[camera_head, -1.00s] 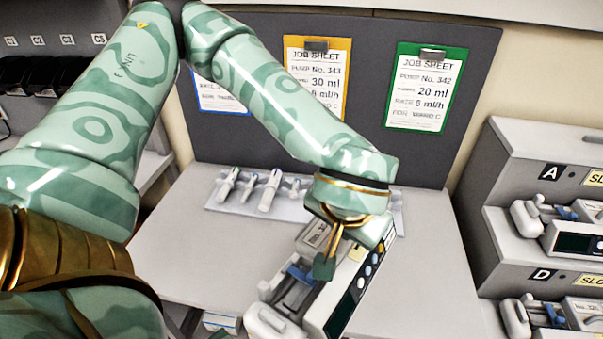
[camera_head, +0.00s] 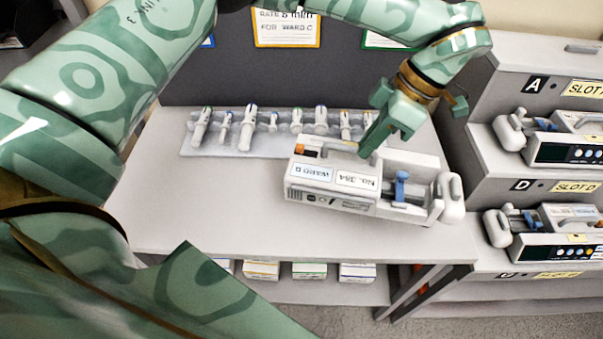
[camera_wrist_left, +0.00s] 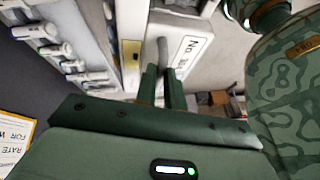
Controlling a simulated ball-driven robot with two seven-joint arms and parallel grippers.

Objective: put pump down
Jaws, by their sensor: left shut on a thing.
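The white infusion pump (camera_head: 330,203) has a label reading No. 384 and a Ward D label, and a syringe cradle with a blue clamp at its right end. My left gripper (camera_head: 378,143) is shut on the pump's carry handle from above. In the left wrist view the two fingers (camera_wrist_left: 164,88) close around the handle of the pump (camera_wrist_left: 190,38). The pump is over the right part of the grey table (camera_head: 230,225); I cannot tell whether its underside touches the top. My right gripper is not in view.
A tray of syringes (camera_head: 187,140) lies along the back of the table. At the right, a stepped rack (camera_head: 478,255) holds other pumps (camera_head: 565,150) in labelled slots. Small boxes (camera_head: 310,270) sit on a shelf below. The table's left and front part is bare.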

